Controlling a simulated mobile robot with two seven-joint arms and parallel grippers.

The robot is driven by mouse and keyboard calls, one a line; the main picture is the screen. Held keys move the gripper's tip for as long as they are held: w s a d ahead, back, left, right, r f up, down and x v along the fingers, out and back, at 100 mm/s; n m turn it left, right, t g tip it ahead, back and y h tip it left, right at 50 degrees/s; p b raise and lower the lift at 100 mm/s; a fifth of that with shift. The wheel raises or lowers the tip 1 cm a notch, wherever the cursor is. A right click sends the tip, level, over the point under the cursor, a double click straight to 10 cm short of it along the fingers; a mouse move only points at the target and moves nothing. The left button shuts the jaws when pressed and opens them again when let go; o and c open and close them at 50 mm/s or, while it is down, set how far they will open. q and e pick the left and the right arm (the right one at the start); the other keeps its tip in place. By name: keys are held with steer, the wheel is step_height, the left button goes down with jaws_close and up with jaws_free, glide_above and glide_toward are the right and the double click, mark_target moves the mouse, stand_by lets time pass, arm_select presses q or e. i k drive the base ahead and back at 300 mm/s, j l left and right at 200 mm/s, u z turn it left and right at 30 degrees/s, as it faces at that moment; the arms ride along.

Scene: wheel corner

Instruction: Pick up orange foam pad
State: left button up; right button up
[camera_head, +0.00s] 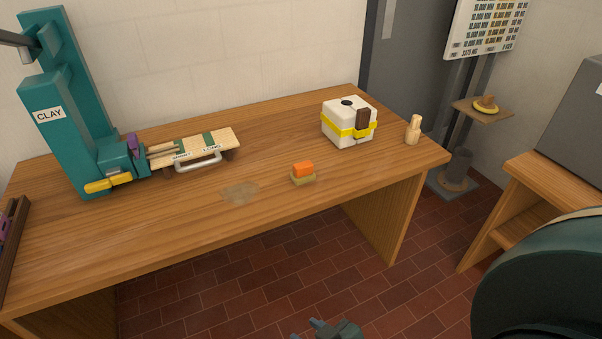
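The orange foam pad (303,169) sits near the front edge of the wooden table, right of its middle. It rests on a small tan block or holder (303,180). A grey gripper-like part (330,330), seemingly mine, shows at the bottom edge, low in front of the table and well apart from the pad. Most of it is cut off, so I cannot tell which arm it belongs to or whether it is open. No gripper is near the pad.
A white box with a yellow band (338,134) stands behind the pad to the right, with a small wooden figure (413,130) beyond it. A teal clay machine (70,120) and a board with a handle (215,143) stand left. A dark green round thing (540,285) fills the lower right.

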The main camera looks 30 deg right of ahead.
mark_target(302, 173)
steer(key=l+u, duration=0.1)
steer(key=u, duration=0.5)
steer(key=l+u, duration=0.4)
steer(key=k+l+u, duration=0.15)
steer(key=l+u, duration=0.3)
steer(key=l, duration=0.15)
